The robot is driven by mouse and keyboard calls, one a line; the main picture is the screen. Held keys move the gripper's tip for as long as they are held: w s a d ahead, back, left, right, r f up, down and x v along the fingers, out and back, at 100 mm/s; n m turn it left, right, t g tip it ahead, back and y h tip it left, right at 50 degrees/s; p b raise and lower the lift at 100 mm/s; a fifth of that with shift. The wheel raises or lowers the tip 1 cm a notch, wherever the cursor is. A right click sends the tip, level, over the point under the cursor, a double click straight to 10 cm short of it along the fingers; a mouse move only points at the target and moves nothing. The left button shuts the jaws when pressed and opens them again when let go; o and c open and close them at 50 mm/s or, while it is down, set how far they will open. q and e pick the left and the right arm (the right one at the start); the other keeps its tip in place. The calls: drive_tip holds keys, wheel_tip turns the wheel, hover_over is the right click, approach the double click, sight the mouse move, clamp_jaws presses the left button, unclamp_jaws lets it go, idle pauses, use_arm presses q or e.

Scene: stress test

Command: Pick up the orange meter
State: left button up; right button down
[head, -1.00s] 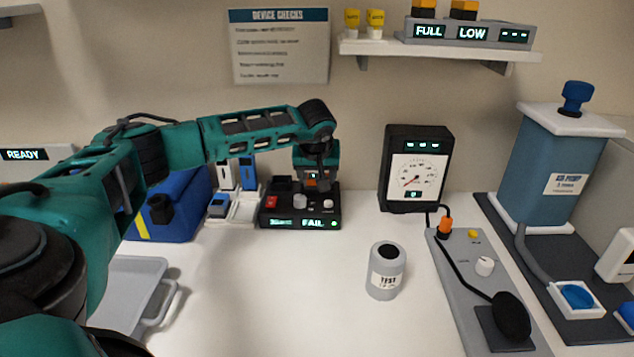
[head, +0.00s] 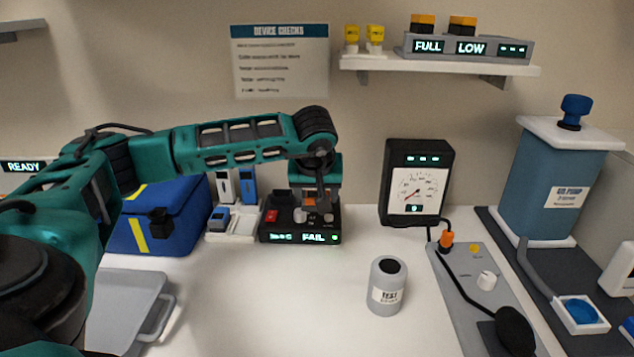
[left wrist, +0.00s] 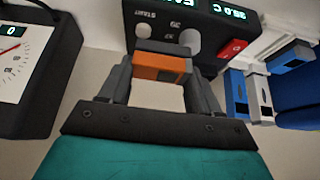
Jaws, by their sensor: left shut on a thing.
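The orange meter (left wrist: 160,66), a small block with a dark grey top, sits between the two grey fingers of my left gripper (left wrist: 162,80) in the left wrist view. The fingers are shut on its sides. In the head view my left gripper (head: 310,200) points down at the back of a black device box (head: 275,238) with a lit FAIL display. A little orange shows there; the arm hides most of the meter. Whether the meter touches the box or surface behind it cannot be told. My right gripper is not in view.
A blue case (head: 165,225) and small blue-and-white devices (head: 248,185) stand left of the box. A black gauge (head: 417,182) and a grey TEST cylinder (head: 386,287) stand to the right. A grey tray (head: 125,305) lies front left. The middle of the table is clear.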

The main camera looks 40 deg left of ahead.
use_arm(q)
drive_tip(key=s+d, duration=0.7)
drive_tip(key=s, duration=0.1)
drive_tip(key=shift+b, duration=0.35)
drive_tip(key=shift+s+a, duration=0.1)
